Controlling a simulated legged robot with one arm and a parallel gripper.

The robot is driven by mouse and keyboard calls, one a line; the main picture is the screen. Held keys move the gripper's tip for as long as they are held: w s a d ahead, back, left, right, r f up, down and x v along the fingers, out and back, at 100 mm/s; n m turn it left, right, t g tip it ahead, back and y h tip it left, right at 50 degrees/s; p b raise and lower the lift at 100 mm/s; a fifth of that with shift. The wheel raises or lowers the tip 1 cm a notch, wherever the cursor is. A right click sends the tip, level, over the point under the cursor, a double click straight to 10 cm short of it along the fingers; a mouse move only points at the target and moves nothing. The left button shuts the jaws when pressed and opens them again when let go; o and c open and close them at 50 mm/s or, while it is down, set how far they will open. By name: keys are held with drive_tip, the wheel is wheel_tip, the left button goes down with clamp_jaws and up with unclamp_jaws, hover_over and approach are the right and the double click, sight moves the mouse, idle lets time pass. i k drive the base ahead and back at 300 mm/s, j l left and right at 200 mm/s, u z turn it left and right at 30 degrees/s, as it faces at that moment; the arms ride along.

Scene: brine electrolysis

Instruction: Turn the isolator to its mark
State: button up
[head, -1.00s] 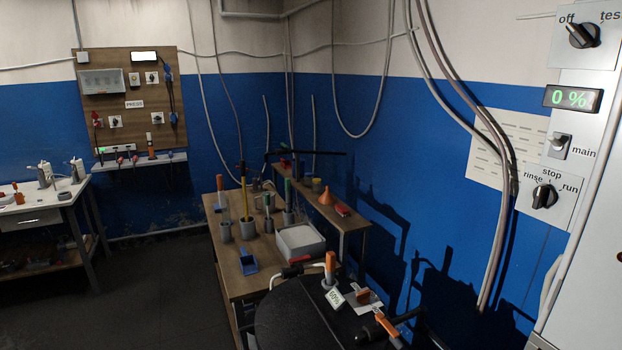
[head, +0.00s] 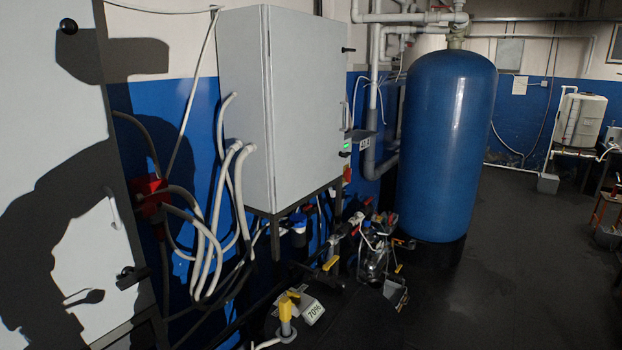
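No part clearly reads as the isolator with its mark. A red box (head: 150,196) with grey cables sits on the blue wall between two grey cabinets, partly behind the cables; no mark is readable on it. The near-left cabinet door (head: 75,190) has a dark knob (head: 68,26) and a dark latch (head: 130,277). My gripper is not in view.
A tall blue tank (head: 447,145) stands right of the wall cabinet. A white tank (head: 580,120) stands far right. The dark floor (head: 500,290) is open at right.

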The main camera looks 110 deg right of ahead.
sight(347, 174)
drive_tip(key=z, duration=3.8)
drive_tip(key=l+z, duration=0.15)
drive_tip(key=i+l+u, duration=0.1)
drive_tip(key=l, duration=0.8)
drive_tip(key=i+l+u, duration=0.1)
drive_tip(key=l, duration=0.8)
drive_tip(key=i+l+u, duration=0.15)
drive_tip(key=l, duration=0.8)
drive_tip(key=i+l+u, duration=0.15)
drive_tip(key=i+l, duration=0.3)
drive_tip(key=i+l+u, duration=0.1)
drive_tip(key=i+l, duration=0.25)
drive_tip(key=l, duration=0.2)
drive_tip(key=i+l+u, duration=0.15)
drive_tip(key=i+l, duration=0.25)
drive_tip(key=l, duration=0.15)
drive_tip(key=i+j+u, duration=0.1)
drive_tip(key=i+j, duration=0.15)
drive_tip(key=i, duration=0.25)
drive_tip(key=i+j, duration=0.25)
drive_tip(key=i, duration=0.25)
drive_tip(key=i+j+u, duration=0.15)
drive_tip(key=i, duration=0.35)
